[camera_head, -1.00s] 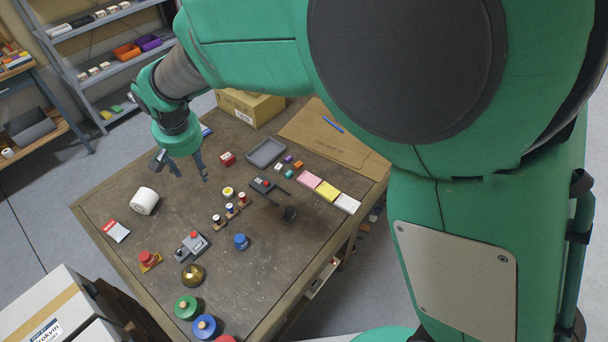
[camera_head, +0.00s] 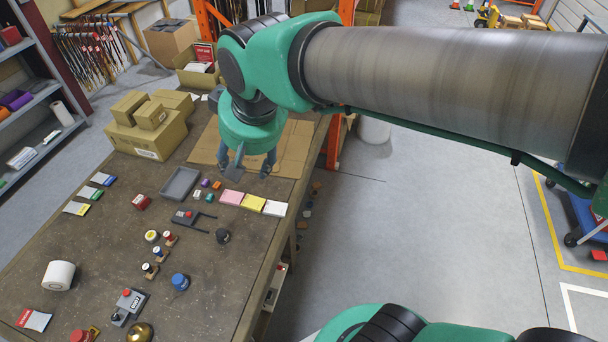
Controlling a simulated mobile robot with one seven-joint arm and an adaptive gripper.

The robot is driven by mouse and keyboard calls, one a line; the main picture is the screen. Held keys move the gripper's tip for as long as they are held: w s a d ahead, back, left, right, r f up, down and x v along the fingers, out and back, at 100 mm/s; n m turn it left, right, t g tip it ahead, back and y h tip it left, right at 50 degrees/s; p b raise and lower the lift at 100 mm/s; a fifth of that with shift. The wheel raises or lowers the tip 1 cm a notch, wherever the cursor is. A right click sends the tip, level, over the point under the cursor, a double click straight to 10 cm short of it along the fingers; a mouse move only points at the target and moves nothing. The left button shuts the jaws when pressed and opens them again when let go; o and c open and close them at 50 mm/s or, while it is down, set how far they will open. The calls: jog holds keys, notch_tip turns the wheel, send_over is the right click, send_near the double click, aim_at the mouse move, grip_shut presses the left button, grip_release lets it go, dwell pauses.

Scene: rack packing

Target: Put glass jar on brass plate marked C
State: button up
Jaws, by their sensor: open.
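My gripper (camera_head: 246,166) is open and points down over the flattened cardboard sheet (camera_head: 294,142) at the far end of the workbench. A small part of what lies beneath the fingers is hidden, and I cannot tell whether anything is between them. I cannot make out a glass jar or a brass plate marked C in this view. A round brass-coloured dome (camera_head: 140,332) sits at the bottom edge, cut off by the frame, well away from my gripper.
The workbench (camera_head: 215,290) holds a grey tray (camera_head: 180,184), sticky-note pads (camera_head: 253,203), a white roll (camera_head: 59,275), a blue knobbed piece (camera_head: 180,282) and a dark cup (camera_head: 223,236). Cardboard boxes (camera_head: 146,137) stand at the back left. Open floor (camera_head: 440,220) lies right of the bench.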

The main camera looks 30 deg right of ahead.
jog(key=s+d+f+m, duration=0.1)
jog(key=s+d, duration=0.7)
jog(key=s, duration=0.3)
jog(key=shift+d+t+h, duration=0.2)
jog(key=shift+t+h, duration=0.2)
jog(key=shift+s+f, duration=0.1)
jog(key=shift+f+b, duration=0.6)
jog(key=shift+b, duration=0.1)
